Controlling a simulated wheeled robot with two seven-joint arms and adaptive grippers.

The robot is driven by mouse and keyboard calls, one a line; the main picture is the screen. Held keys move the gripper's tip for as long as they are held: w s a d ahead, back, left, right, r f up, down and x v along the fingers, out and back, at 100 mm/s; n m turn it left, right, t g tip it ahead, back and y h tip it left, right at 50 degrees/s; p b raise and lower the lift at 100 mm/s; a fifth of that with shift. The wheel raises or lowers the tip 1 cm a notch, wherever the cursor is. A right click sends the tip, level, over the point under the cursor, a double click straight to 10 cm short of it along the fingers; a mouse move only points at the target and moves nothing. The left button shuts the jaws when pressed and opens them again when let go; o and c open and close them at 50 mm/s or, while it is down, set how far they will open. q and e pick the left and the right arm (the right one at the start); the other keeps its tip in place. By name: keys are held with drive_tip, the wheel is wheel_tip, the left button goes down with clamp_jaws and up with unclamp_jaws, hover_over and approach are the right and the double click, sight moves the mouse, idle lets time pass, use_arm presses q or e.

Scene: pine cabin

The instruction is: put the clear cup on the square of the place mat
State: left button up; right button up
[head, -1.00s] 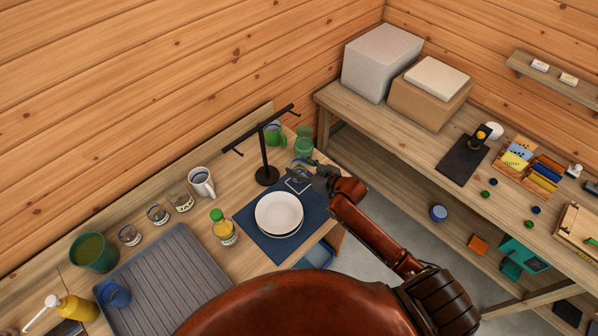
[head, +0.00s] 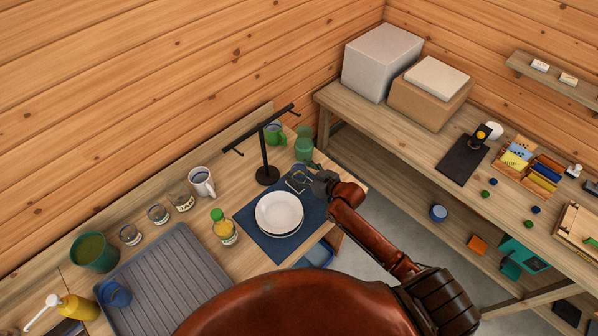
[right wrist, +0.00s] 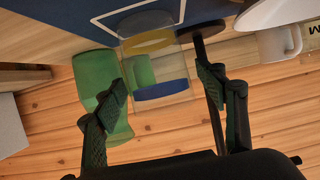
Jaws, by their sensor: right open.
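The clear cup (right wrist: 178,105), a see-through cup with a blue band and a yellowish ring, shows between the fingers of my right gripper (right wrist: 163,84) in the right wrist view. The fingers are open, one on each side, with gaps to the cup. The navy place mat (head: 250,228) carries a white-outlined square (right wrist: 182,12), partly cut off at the top of the wrist view. The cup's ringed end overlaps the square's edge there; contact is unclear. In the head view my right gripper (head: 308,182) is over the mat's far right corner and covers part of the square. My left gripper is out of view.
White stacked plates (head: 278,212) lie on the mat. A dark stand (head: 265,160), a green mug (head: 275,134) and a green glass (head: 303,146) stand close behind. A juice bottle (head: 223,228), white mug (head: 201,182) and grey ribbed tray (head: 170,275) are to the left.

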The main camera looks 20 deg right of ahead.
drive_tip(key=shift+r, duration=0.1)
drive_tip(key=v, duration=1.2)
